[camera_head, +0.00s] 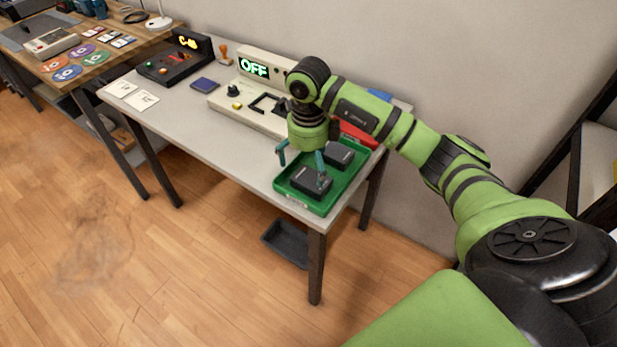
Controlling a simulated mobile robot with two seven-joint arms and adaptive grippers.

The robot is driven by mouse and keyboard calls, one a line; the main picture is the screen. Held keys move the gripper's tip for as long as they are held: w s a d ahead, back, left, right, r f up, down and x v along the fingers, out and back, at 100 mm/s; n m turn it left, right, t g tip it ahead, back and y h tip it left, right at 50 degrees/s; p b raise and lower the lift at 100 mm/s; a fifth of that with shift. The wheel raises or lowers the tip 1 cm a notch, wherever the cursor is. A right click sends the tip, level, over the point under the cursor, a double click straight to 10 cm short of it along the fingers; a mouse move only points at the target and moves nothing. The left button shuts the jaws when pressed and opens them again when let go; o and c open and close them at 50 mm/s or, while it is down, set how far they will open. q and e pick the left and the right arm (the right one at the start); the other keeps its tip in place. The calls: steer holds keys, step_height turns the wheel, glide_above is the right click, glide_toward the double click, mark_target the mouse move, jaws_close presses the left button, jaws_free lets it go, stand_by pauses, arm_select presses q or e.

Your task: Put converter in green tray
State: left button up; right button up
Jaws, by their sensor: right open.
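The green tray (333,205) lies at the right front end of the grey table. Two dark box-shaped devices, which look like converters, lie in it: a front one (308,186) and a back one (342,154). My right gripper (301,167) points down over the left part of the tray with its fingers spread and nothing between them. One finger shows in front of the front box; I cannot tell if it touches. My left gripper is not in view.
A device with an OFF display (255,68) stands left of the tray. A red tray (369,140) is behind it, partly hidden by my arm. A blue pad (205,84), white cards (142,99) and a C-40 display console (174,66) lie farther left. A dark bin (286,243) is below the table.

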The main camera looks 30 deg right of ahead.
mark_target(309, 181)
steer(key=shift+r+b, duration=0.3)
steer(key=shift+r, duration=2.5)
